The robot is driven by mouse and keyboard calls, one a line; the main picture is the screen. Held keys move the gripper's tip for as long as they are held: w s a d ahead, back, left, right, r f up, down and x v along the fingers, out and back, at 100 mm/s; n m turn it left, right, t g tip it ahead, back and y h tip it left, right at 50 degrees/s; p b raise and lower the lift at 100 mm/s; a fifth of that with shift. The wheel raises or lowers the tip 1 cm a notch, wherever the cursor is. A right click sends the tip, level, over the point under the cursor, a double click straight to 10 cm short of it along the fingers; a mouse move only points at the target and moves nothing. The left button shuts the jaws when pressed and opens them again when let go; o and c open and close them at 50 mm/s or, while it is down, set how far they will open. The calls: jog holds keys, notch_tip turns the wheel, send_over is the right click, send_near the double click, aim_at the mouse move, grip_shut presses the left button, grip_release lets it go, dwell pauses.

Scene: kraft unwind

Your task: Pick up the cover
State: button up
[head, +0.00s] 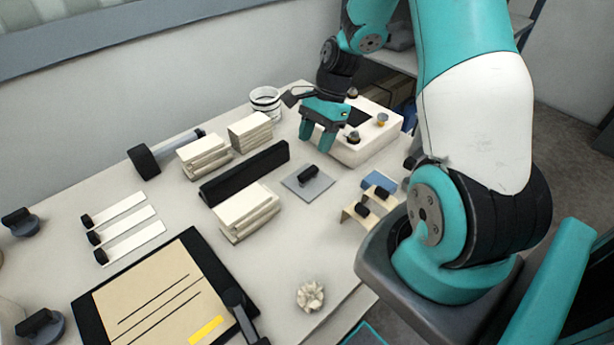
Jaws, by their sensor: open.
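A flat grey square plate with a black handle (297,188) lies on the table, right of the long black bar. It looks like the cover, but I cannot tell for certain. My gripper (316,144) is open with its teal fingers pointing down. It is beyond the plate in the picture, beside the white box with knobs, and appears apart from the plate. Nothing shows between the fingers.
A white control box (365,146) stands right of my gripper. Stacks of cream sheets (247,212) and a long black bar (245,173) lie left of the plate. Small bent brown pieces (358,215) and a blue piece (379,182) lie to its right. A crumpled ball (310,296) sits near the front edge.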

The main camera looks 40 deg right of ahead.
aim_at(308, 171)
jog(key=x, duration=0.3)
jog(key=shift+f, duration=0.1)
jog(key=shift+s+p+x, duration=0.2)
jog(key=shift+p+x, duration=0.25)
jog(key=shift+x, duration=0.95)
jog(key=shift+s+p+x, duration=0.2)
jog(key=shift+p+x, duration=0.25)
jog(key=shift+x, duration=0.95)
jog(key=shift+d, duration=0.1)
grip_shut()
